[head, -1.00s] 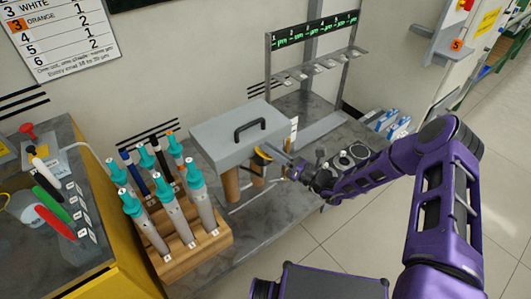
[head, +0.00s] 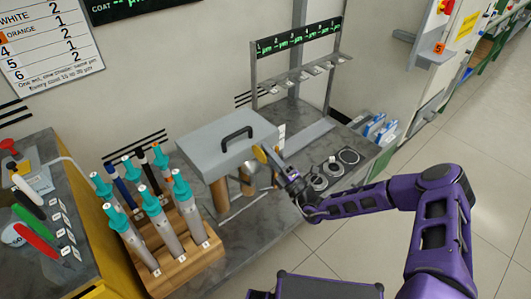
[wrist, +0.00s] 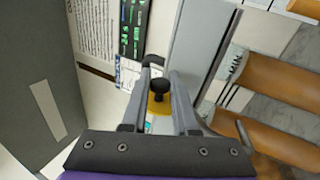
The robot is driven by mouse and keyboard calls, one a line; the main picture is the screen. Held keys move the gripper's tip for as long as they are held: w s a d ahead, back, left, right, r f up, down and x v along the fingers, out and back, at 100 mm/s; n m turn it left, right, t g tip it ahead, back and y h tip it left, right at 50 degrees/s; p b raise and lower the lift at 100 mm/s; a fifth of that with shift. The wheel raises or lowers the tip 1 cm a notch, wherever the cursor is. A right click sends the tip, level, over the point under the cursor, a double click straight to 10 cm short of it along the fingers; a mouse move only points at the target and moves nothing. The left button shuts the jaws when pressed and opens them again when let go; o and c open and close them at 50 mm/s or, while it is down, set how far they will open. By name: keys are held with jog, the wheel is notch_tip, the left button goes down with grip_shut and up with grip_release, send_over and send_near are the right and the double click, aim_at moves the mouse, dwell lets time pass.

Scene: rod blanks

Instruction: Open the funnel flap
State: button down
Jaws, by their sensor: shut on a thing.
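In the wrist view the yellow flap (wrist: 158,106) carries a black knob (wrist: 159,87). My gripper (head: 271,158) is at the flap; in the wrist view its fingers (wrist: 160,88) stand on either side of the knob and are shut on it. The fingers hide part of the flap, and I cannot tell its exact angle.
A wooden rack (head: 180,245) of teal-capped tools stands left of the box. A metal stand (head: 300,75) with a green display is behind. Round dark holders (head: 333,168) lie on the bench to the right. The floor at right is clear.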

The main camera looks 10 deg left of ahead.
jog(key=shift+w+d+f+m+t+h, duration=0.15)
jog(key=shift+m+t+h, duration=0.2)
jog(key=shift+m, duration=0.75)
jog(key=shift+t, duration=0.25)
jog(key=c, duration=0.7)
grip_release()
jog(key=v, duration=1.7)
jog(key=shift+d, duration=0.2)
